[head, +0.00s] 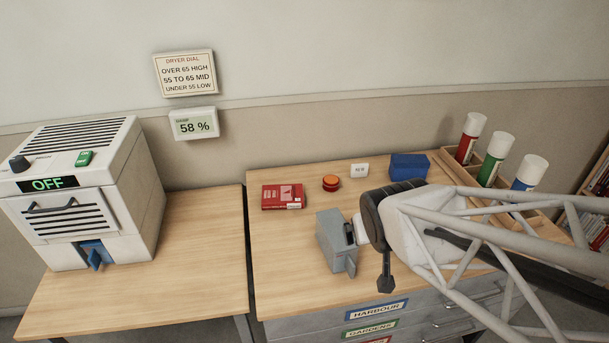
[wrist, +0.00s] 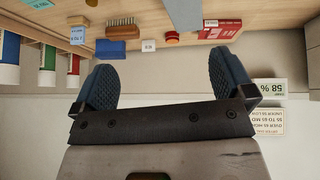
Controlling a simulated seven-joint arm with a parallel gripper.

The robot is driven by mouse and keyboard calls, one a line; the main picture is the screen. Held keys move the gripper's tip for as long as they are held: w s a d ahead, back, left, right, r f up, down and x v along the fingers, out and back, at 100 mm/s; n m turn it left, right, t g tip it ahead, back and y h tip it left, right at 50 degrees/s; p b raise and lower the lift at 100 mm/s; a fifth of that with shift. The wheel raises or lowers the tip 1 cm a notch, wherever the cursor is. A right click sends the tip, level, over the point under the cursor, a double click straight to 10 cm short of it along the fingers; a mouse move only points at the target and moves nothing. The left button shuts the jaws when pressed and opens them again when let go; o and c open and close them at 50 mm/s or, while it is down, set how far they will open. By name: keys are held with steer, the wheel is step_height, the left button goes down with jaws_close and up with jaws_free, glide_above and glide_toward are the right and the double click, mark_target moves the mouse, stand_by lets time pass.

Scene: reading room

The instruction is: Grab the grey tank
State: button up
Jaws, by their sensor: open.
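The grey tank (head: 333,243), a boxy thing with a dark part on its right side, stands on the right-hand table towards its front edge. The end of my arm covers part of its right side in the head view. A pale block at the top of the wrist view (wrist: 185,13) seems to be the tank, cut off by the frame. My gripper (wrist: 160,72) is open, with nothing between its two dark fingers. It faces the wall, and the wrist picture is upside down. In the head view I cannot make out the fingers clearly.
A red box (head: 283,197), an orange button (head: 331,183), a small card (head: 359,170) and a blue box (head: 408,167) lie behind the tank. A brush (wrist: 122,27) shows in the wrist view. Coloured cylinders (head: 489,160) stand right. A dryer (head: 85,190) reads OFF, left.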

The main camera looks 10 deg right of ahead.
step_height(320, 180, down, 6)
steer(key=w+d+t, duration=0.1)
steer(key=w+t, duration=0.2)
steer(key=n+t+y, duration=0.2)
steer(key=t+y, duration=0.1)
steer(key=t, duration=0.1)
glide_toward(348, 248)
steer(key=shift+x, duration=2.05)
steer(key=shift+d, duration=0.1)
steer(key=shift+w, duration=0.1)
steer(key=shift+x, duration=1.2)
steer(key=shift+w, duration=0.1)
steer(key=shift+x, duration=2.55)
